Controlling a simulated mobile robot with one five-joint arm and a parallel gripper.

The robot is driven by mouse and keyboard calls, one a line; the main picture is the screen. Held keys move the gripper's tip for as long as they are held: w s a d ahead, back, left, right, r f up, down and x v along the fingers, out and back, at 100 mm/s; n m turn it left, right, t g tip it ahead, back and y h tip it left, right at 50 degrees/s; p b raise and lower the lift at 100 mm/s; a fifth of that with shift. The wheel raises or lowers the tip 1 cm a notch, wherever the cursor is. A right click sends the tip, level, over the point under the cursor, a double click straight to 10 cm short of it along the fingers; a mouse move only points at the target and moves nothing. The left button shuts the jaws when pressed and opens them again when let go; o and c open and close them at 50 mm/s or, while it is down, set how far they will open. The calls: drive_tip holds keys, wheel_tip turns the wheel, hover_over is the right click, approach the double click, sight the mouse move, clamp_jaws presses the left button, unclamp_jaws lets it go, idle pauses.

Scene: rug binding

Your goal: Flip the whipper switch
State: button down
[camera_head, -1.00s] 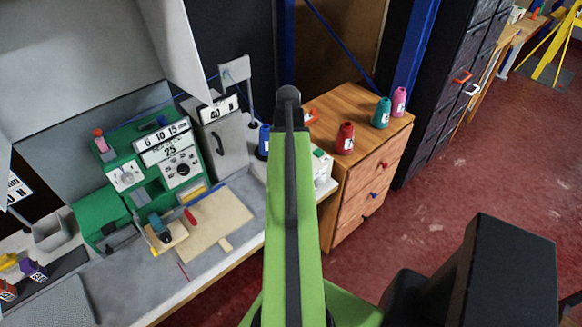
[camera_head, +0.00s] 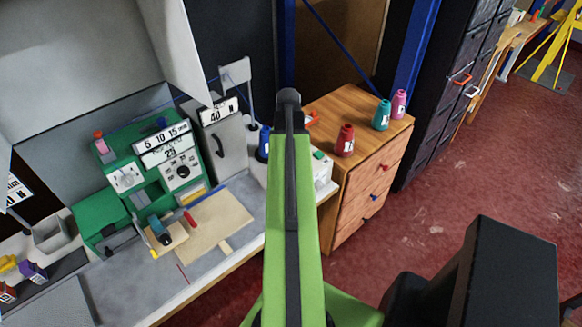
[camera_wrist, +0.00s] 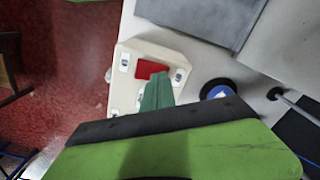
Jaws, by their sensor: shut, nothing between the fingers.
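A white box (camera_wrist: 125,88) with a red patch (camera_wrist: 150,69) and a green raised piece (camera_wrist: 157,93) on its top shows in the wrist view; it appears to be the whipper switch. The green piece's lower end is hidden behind my gripper (camera_wrist: 160,124), which fills the bottom of that view, dark bar and lime-green body. My gripper is shut and empty; I cannot tell if it touches the box. In the head view the white box (camera_head: 323,172) stands at the bench's right end, partly behind my arm. My gripper's tips are hidden there.
A green machine (camera_head: 150,152) and a clamp on a board (camera_head: 220,222) stand left on the bench. A wooden drawer cabinet (camera_head: 365,185) with red (camera_head: 345,141), teal (camera_head: 381,115) and pink (camera_head: 399,103) spools is right of the arm.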

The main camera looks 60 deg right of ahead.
wheel_tip(320, 180, up, 6)
drive_tip(key=p, duration=0.5)
idle(0.4)
